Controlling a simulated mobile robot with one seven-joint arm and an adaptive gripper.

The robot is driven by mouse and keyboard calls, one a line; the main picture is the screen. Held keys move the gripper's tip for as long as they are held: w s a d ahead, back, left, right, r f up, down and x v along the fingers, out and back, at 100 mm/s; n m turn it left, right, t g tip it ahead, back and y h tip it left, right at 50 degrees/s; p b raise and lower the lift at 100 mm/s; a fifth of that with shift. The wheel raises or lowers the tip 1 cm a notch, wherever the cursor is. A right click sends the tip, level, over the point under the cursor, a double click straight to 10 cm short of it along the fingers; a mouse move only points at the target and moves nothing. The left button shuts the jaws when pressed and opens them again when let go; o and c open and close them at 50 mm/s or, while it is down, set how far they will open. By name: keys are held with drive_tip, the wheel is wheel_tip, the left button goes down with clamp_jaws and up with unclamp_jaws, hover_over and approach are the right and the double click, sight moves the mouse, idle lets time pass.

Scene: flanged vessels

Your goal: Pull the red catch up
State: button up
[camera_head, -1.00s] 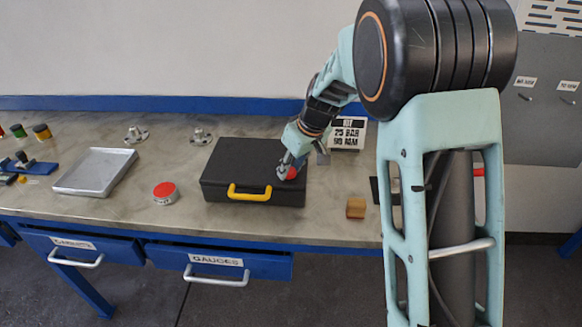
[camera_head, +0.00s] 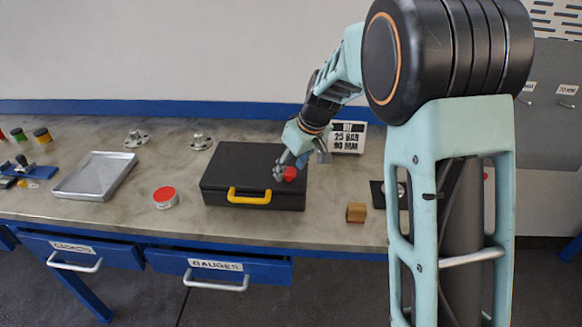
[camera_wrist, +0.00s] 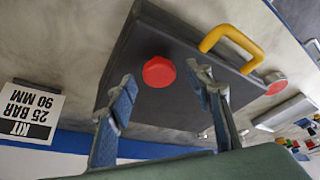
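The red catch (camera_head: 290,174) is a small round red piece on the right part of the black case (camera_head: 235,165), partly beside my fingers in the head view. In the wrist view the red catch (camera_wrist: 158,71) shows as a round knob on the dark case (camera_wrist: 150,40). My gripper (camera_wrist: 163,85) has its two fingers spread apart, with the catch between and just beyond their tips. Nothing is held. In the head view my gripper (camera_head: 281,170) is at the case's right side, close to the catch; contact cannot be told.
A yellow handle (camera_head: 249,197) is on the case's front. A red-topped tin (camera_head: 165,197) and a metal tray (camera_head: 95,176) stand to the left. A wooden block (camera_head: 356,212) is right of the case, and a kit sign (camera_head: 348,137) stands behind. Bare bench lies between.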

drive_tip(key=v, duration=1.2)
drive_tip(key=shift+w+a, duration=0.1)
